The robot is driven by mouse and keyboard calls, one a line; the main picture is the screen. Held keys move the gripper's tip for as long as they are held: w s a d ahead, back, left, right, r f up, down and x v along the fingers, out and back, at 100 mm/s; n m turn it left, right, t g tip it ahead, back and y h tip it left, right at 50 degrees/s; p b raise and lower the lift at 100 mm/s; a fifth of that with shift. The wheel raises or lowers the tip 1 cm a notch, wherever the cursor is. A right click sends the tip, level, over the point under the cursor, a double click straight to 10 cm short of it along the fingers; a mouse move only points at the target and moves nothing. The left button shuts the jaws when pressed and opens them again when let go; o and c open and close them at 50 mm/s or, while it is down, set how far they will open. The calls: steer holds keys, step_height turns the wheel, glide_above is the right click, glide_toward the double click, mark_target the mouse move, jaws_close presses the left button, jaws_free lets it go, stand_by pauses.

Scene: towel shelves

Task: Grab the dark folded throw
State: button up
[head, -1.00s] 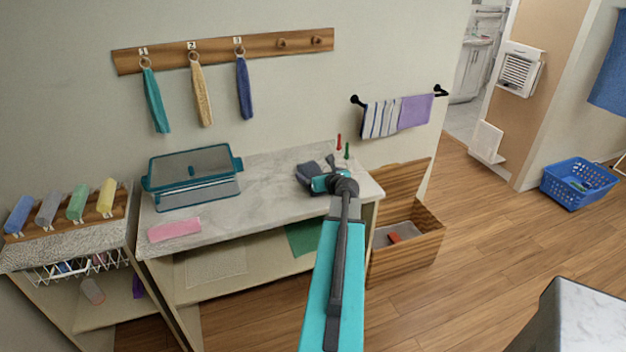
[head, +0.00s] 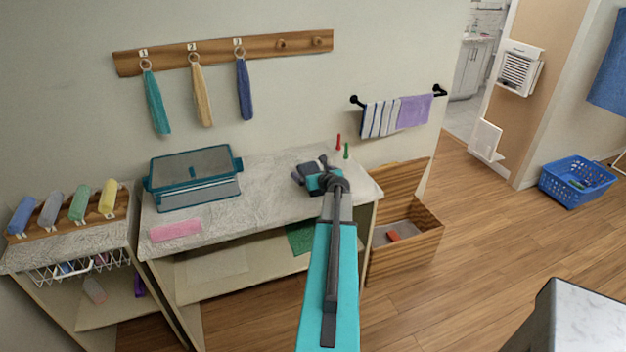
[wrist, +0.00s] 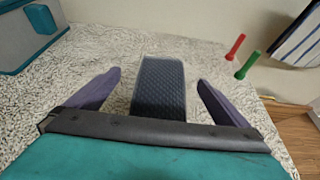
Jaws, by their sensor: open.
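The dark folded throw (wrist: 160,100) is a blue-grey textured bundle on the speckled counter top (wrist: 85,60). In the wrist view it lies between the two spread purple-grey fingers of my gripper (wrist: 159,76), with a visible gap on each side. Its near end is hidden behind the dark gripper body. My gripper is open and holds nothing. In the head view my gripper (head: 311,170) is over the right part of the counter, where I cannot clearly separate the throw from the dark fingers.
A red peg (head: 338,142) and a green peg (head: 346,151) stand right of my gripper. A teal bin (head: 194,176) and a pink cloth (head: 175,231) are on the counter's left. A wooden chest (head: 425,240) stands open at right. Bare counter lies between bin and gripper.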

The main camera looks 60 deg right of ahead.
steer(key=shift+c, duration=0.4)
steer(key=c, duration=1.3)
steer(key=shift+r, duration=0.15)
steer(key=shift+r, duration=0.7)
steer(key=shift+r+b, duration=0.4)
steer(key=shift+r, duration=0.45)
steer(key=s+a+b, duration=0.1)
steer(key=s+a, duration=0.1)
steer(key=s, duration=0.2)
steer(key=s+a+r+b, duration=0.1)
steer(key=s+a, duration=0.1)
steer(key=s, duration=0.3)
steer(key=s+a+b, duration=0.2)
steer(key=s+a, duration=0.1)
steer(key=s, duration=0.2)
steer(key=shift+s+r, duration=0.15)
steer(key=shift+r, duration=0.2)
